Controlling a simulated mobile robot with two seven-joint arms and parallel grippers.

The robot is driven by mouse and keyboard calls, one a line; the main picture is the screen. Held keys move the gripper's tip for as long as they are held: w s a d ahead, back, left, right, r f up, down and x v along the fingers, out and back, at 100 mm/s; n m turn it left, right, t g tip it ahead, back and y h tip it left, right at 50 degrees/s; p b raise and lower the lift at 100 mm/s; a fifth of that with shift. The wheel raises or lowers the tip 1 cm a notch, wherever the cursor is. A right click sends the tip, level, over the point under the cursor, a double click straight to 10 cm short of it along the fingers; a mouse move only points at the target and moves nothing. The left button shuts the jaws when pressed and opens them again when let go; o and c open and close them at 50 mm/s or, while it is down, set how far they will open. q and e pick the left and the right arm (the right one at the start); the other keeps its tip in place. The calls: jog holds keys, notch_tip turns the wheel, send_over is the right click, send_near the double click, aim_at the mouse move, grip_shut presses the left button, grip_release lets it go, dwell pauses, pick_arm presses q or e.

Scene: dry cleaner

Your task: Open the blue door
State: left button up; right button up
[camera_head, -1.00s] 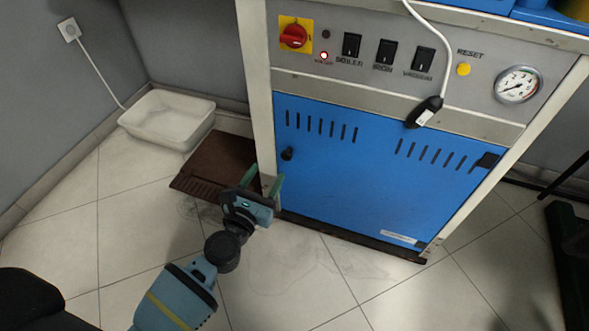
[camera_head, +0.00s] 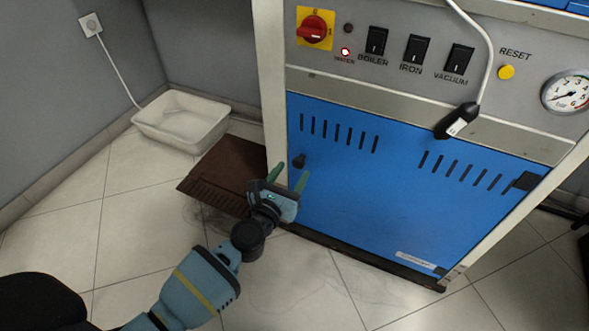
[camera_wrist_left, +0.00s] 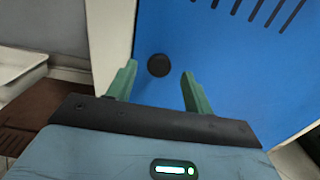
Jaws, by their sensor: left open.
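The blue door (camera_head: 375,205) fills the lower front of the machine and looks shut. Its small black knob (camera_head: 299,161) is near the door's upper left edge. The knob also shows in the left wrist view (camera_wrist_left: 158,65), beyond and between the two fingertips. My left gripper (camera_head: 288,177) is open and empty, with green fingers, just below and in front of the knob. In the left wrist view the gripper (camera_wrist_left: 156,80) points at the door, and the fingers appear apart from the knob. My right gripper is not in view.
Above the door is a control panel (camera_head: 400,95) with switches and a gauge; a black connector on a white cable (camera_head: 458,121) hangs over the door's top. A brown pedal plate (camera_head: 225,175) and white basin (camera_head: 182,120) lie on the floor at left. Tiled floor in front is clear.

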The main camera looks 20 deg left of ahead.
pick_arm(q)
jog(key=shift+w+b, duration=0.3)
jog(key=shift+w, duration=0.95)
jog(key=shift+c, duration=0.3)
grip_shut()
